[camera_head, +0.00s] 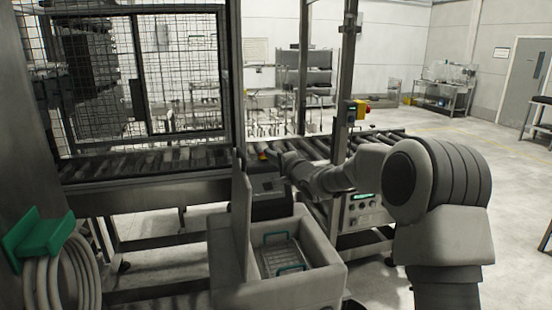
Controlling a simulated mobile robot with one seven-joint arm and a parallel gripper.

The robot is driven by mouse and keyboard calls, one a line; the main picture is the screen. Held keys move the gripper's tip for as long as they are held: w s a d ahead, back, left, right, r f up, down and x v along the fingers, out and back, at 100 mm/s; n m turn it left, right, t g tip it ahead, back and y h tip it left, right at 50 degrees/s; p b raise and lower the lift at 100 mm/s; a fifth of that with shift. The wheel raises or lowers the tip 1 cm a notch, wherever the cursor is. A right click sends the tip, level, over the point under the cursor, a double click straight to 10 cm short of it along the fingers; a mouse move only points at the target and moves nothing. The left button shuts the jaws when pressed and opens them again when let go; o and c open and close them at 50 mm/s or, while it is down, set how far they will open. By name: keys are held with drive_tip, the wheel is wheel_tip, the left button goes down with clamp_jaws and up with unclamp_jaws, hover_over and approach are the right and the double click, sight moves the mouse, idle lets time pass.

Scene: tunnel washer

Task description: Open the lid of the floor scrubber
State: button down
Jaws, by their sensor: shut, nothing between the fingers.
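The floor scrubber (228,291) is the grey box-shaped machine at the bottom middle. Its top is open, and a wire basket with green handles (281,258) shows inside the tank. A thin grey panel, which looks like its lid (241,212), stands about upright along the left side of the opening. My gripper (268,157) is at the end of my arm, above and behind the tank, a little right of the panel's top edge. It is shut with nothing in it. I cannot tell whether it touches the panel; its fingertips are small and dark here.
A roller conveyor (150,163) runs behind the scrubber, with a mesh guard (175,75) above it. A control box (362,210) sits under its right part. A coiled hose on a green holder (45,240) is at the lower left. Open floor lies at the right.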

drive_tip(key=a, duration=0.2)
drive_tip(key=w+a, duration=0.2)
drive_tip(key=a, duration=0.1)
drive_tip(key=shift+a+f, duration=0.3)
drive_tip(key=s+a+n+b, duration=0.3)
drive_tip(key=a+b, duration=0.2)
drive_tip(key=a, duration=0.5)
drive_tip(key=shift+g+h+b, duration=0.3)
drive_tip(key=shift+r, duration=0.1)
